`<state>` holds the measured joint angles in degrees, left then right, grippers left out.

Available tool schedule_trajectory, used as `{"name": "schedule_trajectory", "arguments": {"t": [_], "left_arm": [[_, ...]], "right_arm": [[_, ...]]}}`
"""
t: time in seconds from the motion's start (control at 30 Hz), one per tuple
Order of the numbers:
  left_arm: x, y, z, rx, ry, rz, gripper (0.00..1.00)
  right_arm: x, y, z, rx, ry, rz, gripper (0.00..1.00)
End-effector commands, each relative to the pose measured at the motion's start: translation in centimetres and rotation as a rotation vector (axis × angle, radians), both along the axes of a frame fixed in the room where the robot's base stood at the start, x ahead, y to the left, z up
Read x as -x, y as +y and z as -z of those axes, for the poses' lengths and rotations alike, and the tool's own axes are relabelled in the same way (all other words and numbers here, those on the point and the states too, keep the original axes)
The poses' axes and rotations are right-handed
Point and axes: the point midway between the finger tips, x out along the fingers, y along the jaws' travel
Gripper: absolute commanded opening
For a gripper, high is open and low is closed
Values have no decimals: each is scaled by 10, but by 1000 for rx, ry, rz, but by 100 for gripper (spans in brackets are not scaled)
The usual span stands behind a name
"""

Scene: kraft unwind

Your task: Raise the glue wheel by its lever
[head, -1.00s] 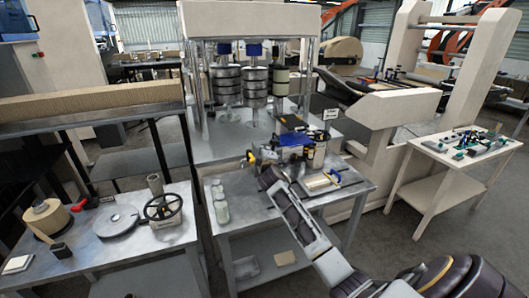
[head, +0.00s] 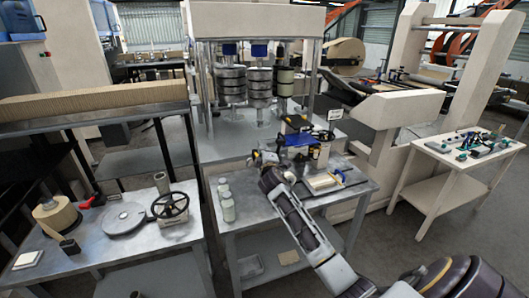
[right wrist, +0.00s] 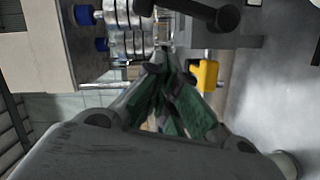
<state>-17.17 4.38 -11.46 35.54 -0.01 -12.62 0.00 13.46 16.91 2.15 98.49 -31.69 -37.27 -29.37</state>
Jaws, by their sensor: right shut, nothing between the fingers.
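The glue unit stands at the back of the middle workbench, with a blue part (head: 299,140) and a pale cylinder (head: 324,154). I cannot clearly tell the glue wheel from its lever in the head view. My right gripper (head: 258,157) is at the left side of this unit, small and partly hidden by my own wrist. In the right wrist view its green-padded fingers (right wrist: 168,100) are together and empty. A dark bar with a round knob (right wrist: 225,18), possibly the lever, lies beyond the fingertips at the top. A yellow block (right wrist: 207,75) is to their right. My left gripper is out of view.
A handwheel (head: 170,205) is on the left bench. Stacked metal rollers (head: 259,88) rise behind the unit.

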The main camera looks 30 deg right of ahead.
Motion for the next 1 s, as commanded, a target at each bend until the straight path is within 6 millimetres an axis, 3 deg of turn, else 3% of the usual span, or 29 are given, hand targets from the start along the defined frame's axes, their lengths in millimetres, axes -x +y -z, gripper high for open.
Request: {"name": "schedule_trajectory", "arguments": {"t": [0.6, 1.0], "left_arm": [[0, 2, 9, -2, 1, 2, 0], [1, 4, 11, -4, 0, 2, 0]], "right_arm": [[52, 27, -3, 0, 0, 0, 0], [66, 34, -5, 0, 0, 1, 0]]}}
